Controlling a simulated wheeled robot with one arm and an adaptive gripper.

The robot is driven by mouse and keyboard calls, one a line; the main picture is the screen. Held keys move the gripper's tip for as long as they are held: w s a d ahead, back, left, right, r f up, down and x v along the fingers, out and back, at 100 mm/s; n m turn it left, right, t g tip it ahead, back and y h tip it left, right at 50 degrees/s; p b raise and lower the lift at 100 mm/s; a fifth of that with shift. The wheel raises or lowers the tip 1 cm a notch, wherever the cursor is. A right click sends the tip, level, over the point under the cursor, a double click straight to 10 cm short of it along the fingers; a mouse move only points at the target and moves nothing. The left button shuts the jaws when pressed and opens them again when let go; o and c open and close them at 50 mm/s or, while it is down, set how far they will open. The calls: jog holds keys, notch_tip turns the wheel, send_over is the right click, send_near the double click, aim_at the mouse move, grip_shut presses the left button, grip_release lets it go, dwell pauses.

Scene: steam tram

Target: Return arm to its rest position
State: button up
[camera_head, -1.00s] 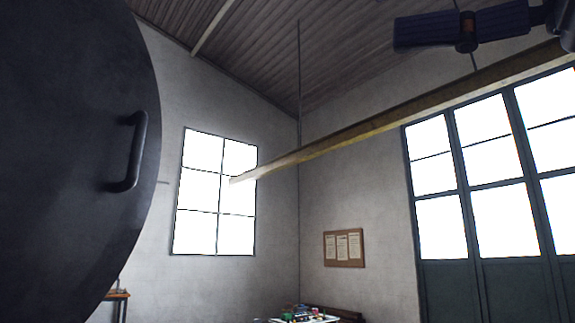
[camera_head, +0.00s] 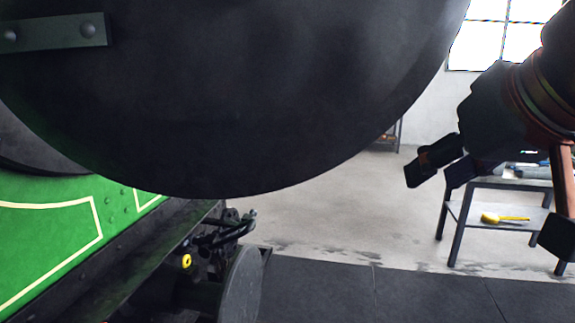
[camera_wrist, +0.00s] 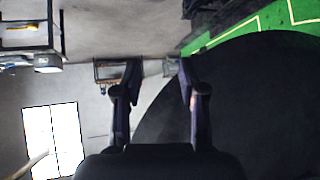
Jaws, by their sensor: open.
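My gripper (camera_head: 432,178) is at the right of the head view, in front of the workshop floor and a work table. In the wrist view its two dark fingers (camera_wrist: 160,72) stand apart with nothing between them. A big round black door (camera_head: 260,90) of the steam tram fills the upper middle of the head view. It also shows as a dark disc (camera_wrist: 245,105) in the wrist view, behind and to the right of the fingers. The gripper appears apart from the door; the exact gap cannot be told.
Open floor (camera_head: 350,215) lies between tram and table.

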notch_tip(320, 180, down, 24)
jog(key=s+g, duration=0.1)
jog(key=g, duration=0.5)
jog(key=s+f+g, duration=0.2)
jog(key=s+f, duration=0.3)
jog(key=f, duration=0.3)
jog(key=s+f+g+h, duration=0.1)
jog(key=s+f+g, duration=0.2)
jog(key=s+f, duration=0.3)
jog(key=shift+d+f, duration=0.4)
jog(key=shift+f, duration=0.45)
